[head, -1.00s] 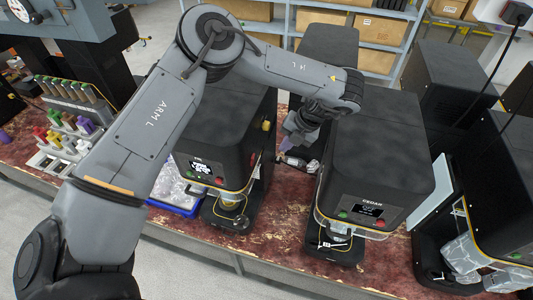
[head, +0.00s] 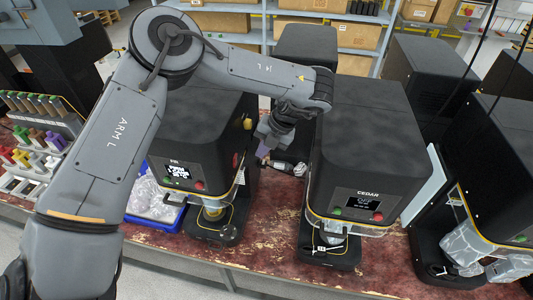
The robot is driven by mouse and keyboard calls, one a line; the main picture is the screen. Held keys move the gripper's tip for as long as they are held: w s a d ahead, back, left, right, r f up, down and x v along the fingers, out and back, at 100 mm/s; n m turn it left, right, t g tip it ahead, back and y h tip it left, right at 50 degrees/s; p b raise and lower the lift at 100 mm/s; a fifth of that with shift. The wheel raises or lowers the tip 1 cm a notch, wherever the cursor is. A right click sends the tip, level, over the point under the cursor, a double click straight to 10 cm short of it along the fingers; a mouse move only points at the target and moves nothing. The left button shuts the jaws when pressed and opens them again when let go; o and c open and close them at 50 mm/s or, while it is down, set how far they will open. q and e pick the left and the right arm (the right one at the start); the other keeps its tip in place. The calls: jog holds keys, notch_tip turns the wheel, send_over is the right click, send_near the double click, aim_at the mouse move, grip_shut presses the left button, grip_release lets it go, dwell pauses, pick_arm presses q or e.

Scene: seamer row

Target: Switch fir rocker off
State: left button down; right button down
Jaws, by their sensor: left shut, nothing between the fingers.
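The fir machine (head: 205,115) is a black box-shaped seamer left of centre, with "FIR" on its front and a lit screen (head: 178,171) showing white text. A small reddish part (head: 236,160) on its right side may be the rocker; its position cannot be read. My left gripper (head: 262,156) is shut and empty in the gap beside the fir machine's right side, pointing down and left. I cannot tell whether it touches the machine. My right gripper is not in view.
A small light-coloured object (head: 280,165) lies in the gap. A blue tray (head: 155,221) with clear bags is left of the fir machine.

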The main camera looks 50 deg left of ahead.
aim_at(236, 162)
pick_arm(q)
jog(key=s+a+f+p, duration=0.4)
jog(key=shift+a, duration=0.25)
dwell(0.4)
jog(key=shift+s+a+r, duration=0.2)
jog(key=shift+s+a, duration=0.05)
jog(key=shift+a, duration=0.2)
jog(key=shift+w+d, duration=0.1)
jog(key=shift+w, duration=0.05)
jog(key=shift+r+p, duration=0.15)
jog(key=shift+p, duration=0.15)
jog(key=shift+r, duration=0.65)
